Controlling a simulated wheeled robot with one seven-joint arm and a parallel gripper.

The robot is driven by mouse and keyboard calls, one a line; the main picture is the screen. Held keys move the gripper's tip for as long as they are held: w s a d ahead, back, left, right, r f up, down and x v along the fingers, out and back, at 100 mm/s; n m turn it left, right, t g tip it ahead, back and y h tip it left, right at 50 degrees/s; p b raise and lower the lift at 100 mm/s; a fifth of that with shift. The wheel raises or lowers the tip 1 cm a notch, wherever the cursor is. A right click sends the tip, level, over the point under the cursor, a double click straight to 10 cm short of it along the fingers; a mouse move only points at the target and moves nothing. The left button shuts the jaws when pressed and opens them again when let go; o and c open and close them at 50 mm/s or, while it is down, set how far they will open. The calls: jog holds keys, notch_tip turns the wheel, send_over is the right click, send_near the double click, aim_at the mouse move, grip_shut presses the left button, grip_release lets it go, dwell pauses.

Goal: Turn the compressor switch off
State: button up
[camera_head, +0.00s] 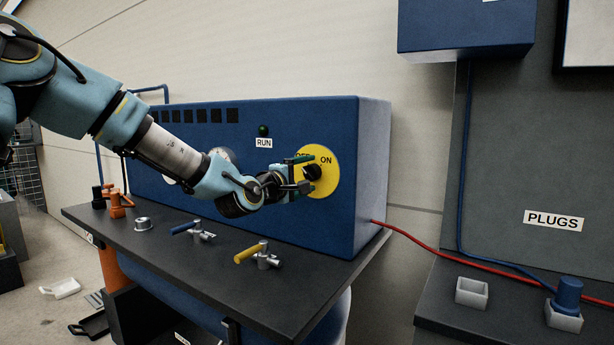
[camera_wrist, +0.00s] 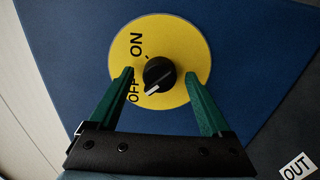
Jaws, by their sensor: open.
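The compressor switch is a black round knob (camera_head: 313,172) on a yellow disc (camera_head: 328,184) on the front of the blue compressor panel. In the wrist view the knob (camera_wrist: 159,74) has a white pointer mark at its lower left, on the side of the word OFF. ON is printed at the upper left of the disc (camera_wrist: 185,40) there. My gripper (camera_head: 301,173) is at the disc, open. In the wrist view its green fingers (camera_wrist: 159,76) stand on either side of the knob with gaps between.
A dark green RUN lamp (camera_head: 263,130) sits above my gripper. Blue-handled (camera_head: 186,227) and yellow-handled (camera_head: 251,252) valves stand on the dark bench below. A red hose (camera_head: 410,238) runs right toward the PLUGS station, which holds a blue plug (camera_head: 568,294).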

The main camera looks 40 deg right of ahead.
jog(key=b+v, duration=0.2)
jog(key=v, duration=0.8)
jog(key=shift+a, duration=0.3)
jog(key=w+a+f+m+t+y, duration=0.1)
jog(key=w+a+f+m+y, duration=0.1)
jog(key=w+a+f+y, duration=0.55)
jog(key=w+a+f+m+t+y, duration=0.1)
jog(key=w+a+f+y, duration=0.15)
jog(key=a+f, duration=0.85)
jog(key=s+a+f+m+g+y, duration=0.15)
jog(key=a+y, duration=0.35)
jog(key=a, duration=1.4)
jog(key=s+a+f+g+y, duration=0.1)
jog(key=s+a+g+y, duration=0.1)
jog(key=s+a, duration=0.6)
jog(key=shift+a+f+g, duration=0.35)
jog(key=shift+a+g, duration=0.4)
jog(key=shift+a, duration=0.75)
jog(key=shift+c, duration=0.2)
